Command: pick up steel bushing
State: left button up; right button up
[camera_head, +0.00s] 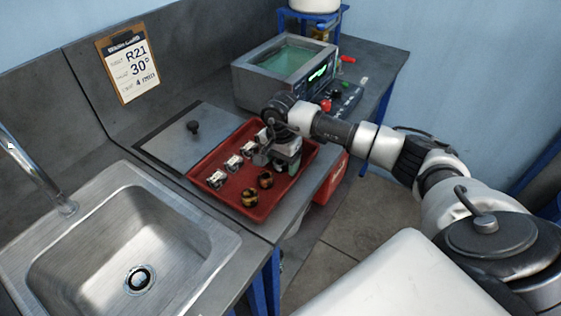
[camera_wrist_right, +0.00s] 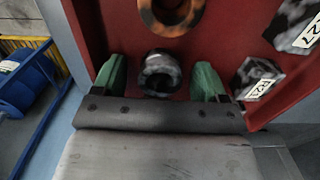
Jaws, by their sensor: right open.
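The steel bushing (camera_wrist_right: 161,72) is a dark grey, mottled ring on the red tray (camera_head: 285,195). In the right wrist view it sits between the two green fingertips of my right gripper (camera_wrist_right: 160,80), with a visible gap on each side. The fingers are open and hold nothing. In the head view my right gripper (camera_head: 281,163) is low over the tray's right part and hides the bushing there. My left gripper is in neither view.
Two brownish bushings (camera_head: 265,180) (camera_head: 250,197) stand near the gripper. Several labelled metal parts (camera_head: 215,180) line the tray's left side. A sink (camera_head: 110,235) is at left, a bath with a display (camera_head: 285,65) behind, and a lidded panel (camera_head: 185,140) beside the tray.

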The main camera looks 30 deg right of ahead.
jog(key=shift+c, duration=0.4)
jog(key=c, duration=1)
jog(key=shift+r, duration=0.15)
